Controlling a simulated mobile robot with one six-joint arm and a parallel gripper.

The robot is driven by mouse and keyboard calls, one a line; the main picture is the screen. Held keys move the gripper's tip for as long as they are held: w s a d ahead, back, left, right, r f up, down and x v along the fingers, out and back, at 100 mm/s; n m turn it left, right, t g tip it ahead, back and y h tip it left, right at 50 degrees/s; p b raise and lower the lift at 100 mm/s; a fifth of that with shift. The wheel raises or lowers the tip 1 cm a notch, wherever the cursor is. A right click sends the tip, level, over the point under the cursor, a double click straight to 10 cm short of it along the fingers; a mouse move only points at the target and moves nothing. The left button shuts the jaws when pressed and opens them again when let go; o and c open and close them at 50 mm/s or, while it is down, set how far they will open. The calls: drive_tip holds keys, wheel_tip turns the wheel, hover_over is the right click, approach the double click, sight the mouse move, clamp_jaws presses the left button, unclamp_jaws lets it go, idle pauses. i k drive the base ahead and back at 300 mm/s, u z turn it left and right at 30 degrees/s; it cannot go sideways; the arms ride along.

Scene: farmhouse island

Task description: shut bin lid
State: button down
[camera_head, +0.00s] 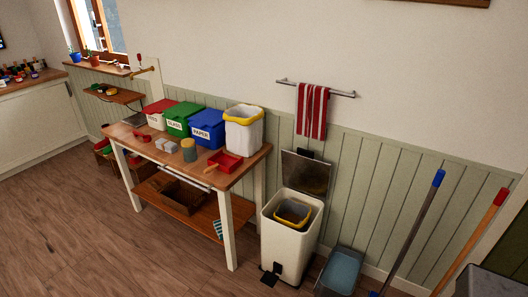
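A cream pedal bin (285,243) stands on the floor to the right of the wooden table. Its dark lid (306,174) is open, standing up at the back near the wall. A yellow-rimmed inner bucket (293,212) shows inside the open top. A black pedal (271,275) is at the bin's front base. My gripper is not in view.
The wooden table (250,160) holds sorting bins with red, green and blue lids (208,120), and a white bin with yellow (244,130). A blue-grey tray (342,269) sits right of the pedal bin. Two long handles (411,232) lean at the right. The left floor is clear.

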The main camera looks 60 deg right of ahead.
sight(302, 173)
drive_tip(key=z, duration=0.35)
drive_tip(key=k, duration=0.15)
drive_tip(key=u, duration=1.8)
drive_tip(key=k, duration=1.75)
drive_tip(key=z, duration=1.55)
